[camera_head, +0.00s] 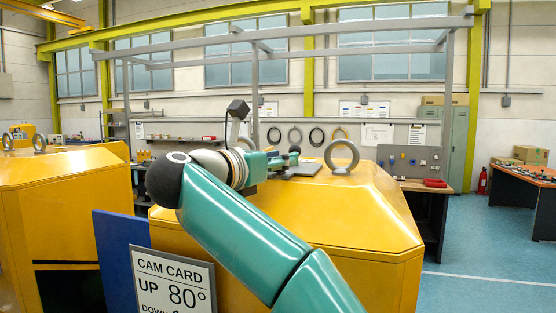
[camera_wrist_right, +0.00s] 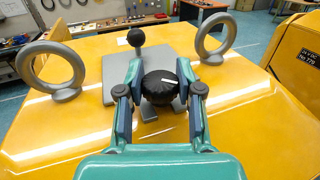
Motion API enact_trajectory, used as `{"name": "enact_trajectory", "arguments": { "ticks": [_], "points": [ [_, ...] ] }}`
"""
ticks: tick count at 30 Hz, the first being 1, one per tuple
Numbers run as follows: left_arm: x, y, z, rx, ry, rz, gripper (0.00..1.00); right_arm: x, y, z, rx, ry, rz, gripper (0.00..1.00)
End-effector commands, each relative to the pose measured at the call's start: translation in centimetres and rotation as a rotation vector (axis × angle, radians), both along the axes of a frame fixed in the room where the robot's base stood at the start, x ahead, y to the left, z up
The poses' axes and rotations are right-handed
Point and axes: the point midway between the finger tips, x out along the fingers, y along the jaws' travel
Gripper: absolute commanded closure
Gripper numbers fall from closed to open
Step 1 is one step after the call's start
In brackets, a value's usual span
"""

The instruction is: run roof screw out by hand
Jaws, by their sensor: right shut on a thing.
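The roof screw shows in the right wrist view as a round black knob (camera_wrist_right: 158,80) with a white mark on its top. It stands over a grey plate (camera_wrist_right: 107,88) on the yellow roof. My right gripper (camera_wrist_right: 160,90) is shut on the knob, one finger on each side. In the head view my right arm crosses the front of the yellow housing (camera_head: 370,215), and the gripper (camera_head: 280,160) sits low over the plate (camera_head: 304,168). The screw cannot be made out there, and its shank is hidden. My left gripper is not in view.
Grey lifting rings (camera_wrist_right: 52,72) (camera_wrist_right: 213,38) flank the plate. A black ball lever (camera_wrist_right: 136,38) rises behind the knob. A blue panel (camera_head: 120,250) and a cam card sign (camera_head: 172,280) stand in front. A grey frame (camera_head: 290,38) spans overhead. Another yellow housing (camera_head: 60,190) stands left.

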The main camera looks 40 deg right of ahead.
Motion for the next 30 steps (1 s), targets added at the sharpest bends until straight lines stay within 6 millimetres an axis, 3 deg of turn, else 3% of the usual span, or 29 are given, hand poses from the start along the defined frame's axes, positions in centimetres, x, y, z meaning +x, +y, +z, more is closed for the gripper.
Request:
{"name": "enact_trajectory", "arguments": {
  "ticks": [8, 14, 22, 30],
  "points": [
    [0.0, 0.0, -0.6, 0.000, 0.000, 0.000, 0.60, 0.0, 0.0, -0.2, 0.000, -0.001, 0.023, 0.99],
    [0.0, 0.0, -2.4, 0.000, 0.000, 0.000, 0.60, -0.1, 0.0, -0.4, 0.000, -0.003, 0.104, 0.99],
    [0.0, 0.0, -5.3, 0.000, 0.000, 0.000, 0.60, -0.2, -0.1, -0.5, 0.001, -0.005, 0.295, 0.99],
    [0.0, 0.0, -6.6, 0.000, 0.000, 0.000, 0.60, -0.2, -0.1, -0.2, 0.002, -0.002, 0.488, 0.99]
  ]
}}
